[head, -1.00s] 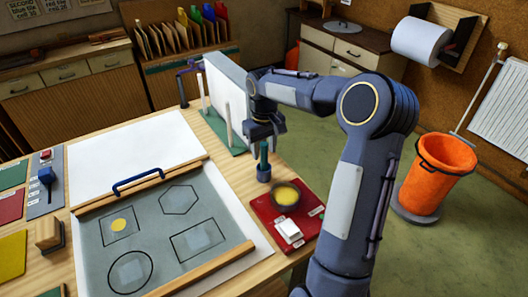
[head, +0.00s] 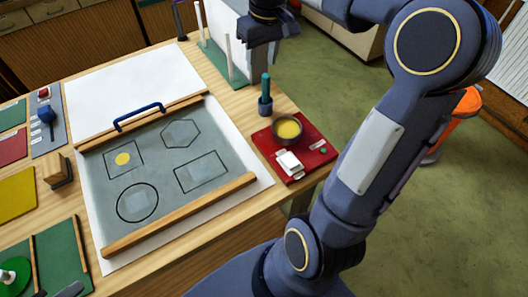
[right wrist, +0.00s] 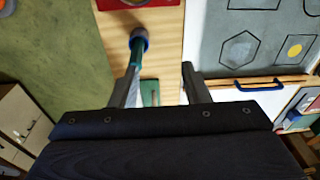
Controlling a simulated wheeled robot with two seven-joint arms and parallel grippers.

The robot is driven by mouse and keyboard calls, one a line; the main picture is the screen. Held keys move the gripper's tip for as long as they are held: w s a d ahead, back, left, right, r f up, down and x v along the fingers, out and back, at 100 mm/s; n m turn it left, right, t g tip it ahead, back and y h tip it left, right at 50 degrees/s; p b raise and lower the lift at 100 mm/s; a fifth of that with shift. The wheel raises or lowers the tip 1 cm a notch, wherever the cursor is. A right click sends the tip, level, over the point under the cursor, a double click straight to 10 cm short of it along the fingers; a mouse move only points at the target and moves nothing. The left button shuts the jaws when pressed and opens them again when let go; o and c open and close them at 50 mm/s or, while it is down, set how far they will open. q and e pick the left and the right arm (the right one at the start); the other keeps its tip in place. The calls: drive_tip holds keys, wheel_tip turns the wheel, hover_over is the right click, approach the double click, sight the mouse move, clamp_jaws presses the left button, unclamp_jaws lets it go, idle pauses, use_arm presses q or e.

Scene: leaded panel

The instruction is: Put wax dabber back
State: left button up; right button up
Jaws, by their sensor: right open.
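The wax dabber (head: 265,86) has a teal handle and stands upright in a small dark blue holder (head: 265,106) at the table's right side. My right gripper (head: 262,42) is above and behind it in the head view, apart from it and empty. In the right wrist view the right gripper (right wrist: 162,76) has its fingers spread. There the dabber's teal handle (right wrist: 135,52) and the blue holder (right wrist: 139,36) show beyond the left finger. The dabber's lower end is hidden inside the holder. My left gripper is not in view.
A red mat (head: 318,160) beside the holder carries a bowl of yellow wax (head: 287,129) and a white block (head: 289,163). White posts (head: 228,58) on a green base stand behind. The grey panel (head: 160,195) with wooden strips lies to the left.

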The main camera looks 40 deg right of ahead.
drive_tip(key=s+a+f+t+y, duration=0.1)
drive_tip(key=s+a+f, duration=0.1)
drive_tip(key=s+a, duration=0.3)
drive_tip(key=s+a+f+t+y, duration=0.1)
drive_tip(key=s+a+f+t, duration=0.1)
drive_tip(key=s, duration=0.6)
drive_tip(key=s+a+f+m+t+y, duration=0.1)
drive_tip(key=s+a+f, duration=0.3)
drive_tip(key=s+a, duration=0.2)
drive_tip(key=shift+s+a+f+y, duration=0.25)
drive_tip(key=shift+a+y, duration=0.05)
drive_tip(key=shift+a, duration=0.5)
